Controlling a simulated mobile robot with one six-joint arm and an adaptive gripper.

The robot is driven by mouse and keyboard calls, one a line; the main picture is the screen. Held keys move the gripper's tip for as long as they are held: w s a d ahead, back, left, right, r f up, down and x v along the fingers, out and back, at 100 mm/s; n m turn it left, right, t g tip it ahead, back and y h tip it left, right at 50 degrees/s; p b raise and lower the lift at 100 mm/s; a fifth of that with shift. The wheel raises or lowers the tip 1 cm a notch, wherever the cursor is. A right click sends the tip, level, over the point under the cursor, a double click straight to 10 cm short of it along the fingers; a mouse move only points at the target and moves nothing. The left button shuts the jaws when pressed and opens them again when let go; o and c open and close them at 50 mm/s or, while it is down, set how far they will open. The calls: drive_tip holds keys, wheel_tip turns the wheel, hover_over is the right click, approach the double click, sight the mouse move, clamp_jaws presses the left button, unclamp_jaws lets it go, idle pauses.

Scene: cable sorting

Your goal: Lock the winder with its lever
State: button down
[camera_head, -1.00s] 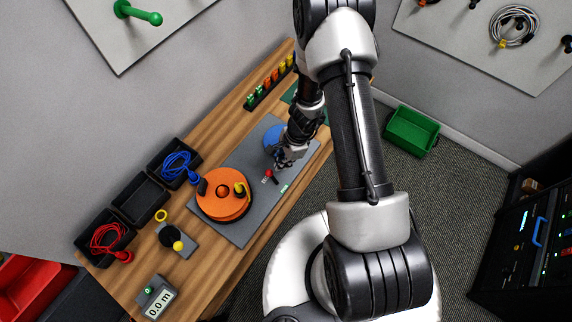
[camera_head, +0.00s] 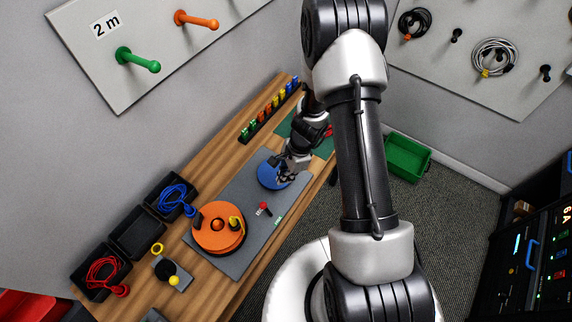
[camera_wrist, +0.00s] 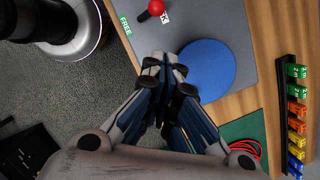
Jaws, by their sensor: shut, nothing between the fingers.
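The winder is an orange disc (camera_head: 213,237) with a yellow handle, lying on a grey base plate (camera_head: 240,262). Its lever has a red knob (camera_head: 263,206) on a short dark arm, at the plate's near side. In the wrist view the red knob (camera_wrist: 156,8) is at the top edge, beside a partly covered white label (camera_wrist: 166,18) and away from the green FREE label (camera_wrist: 125,24). My gripper (camera_head: 284,178) is shut and empty, over the blue disc (camera_head: 268,176) and apart from the lever. In the wrist view my fingertips (camera_wrist: 165,64) are together beside the blue disc.
Black trays hold a blue cable (camera_head: 174,196) and a red cable (camera_head: 100,275); the middle tray (camera_head: 137,234) looks empty. A rack of coloured clips (camera_head: 268,108) stands at the back. A green mat (camera_wrist: 245,130) with a red cable lies beyond the blue disc.

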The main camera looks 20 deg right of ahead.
drive_tip(key=r, duration=0.3)
drive_tip(key=shift+w+d+p, duration=0.2)
drive_tip(key=shift+w+p, duration=0.1)
drive_tip(key=shift+w, duration=0.1)
drive_tip(key=shift+w, duration=0.1)
drive_tip(key=s+a+r+n+t+b, duration=0.1)
drive_tip(key=s+a+r+n+b, duration=0.15)
drive_tip(key=r+n, duration=0.45)
drive_tip(key=s+a+r+n+t+b, duration=0.15)
drive_tip(key=r+b, duration=0.25)
drive_tip(key=r, duration=0.7)
drive_tip(key=s+d+r+n+t+h+b, duration=0.1)
drive_tip(key=s+r+n+b, duration=0.1)
drive_tip(key=s, duration=0.6)
drive_tip(key=s+d+r+n+t+h+b, duration=0.1)
drive_tip(key=s+r+n+h+b, duration=0.1)
drive_tip(key=s+n+b, duration=0.3)
drive_tip(key=s+r+n, duration=0.1)
drive_tip(key=s+n, duration=0.1)
drive_tip(key=s, duration=0.1)
drive_tip(key=shift+r, duration=0.3)
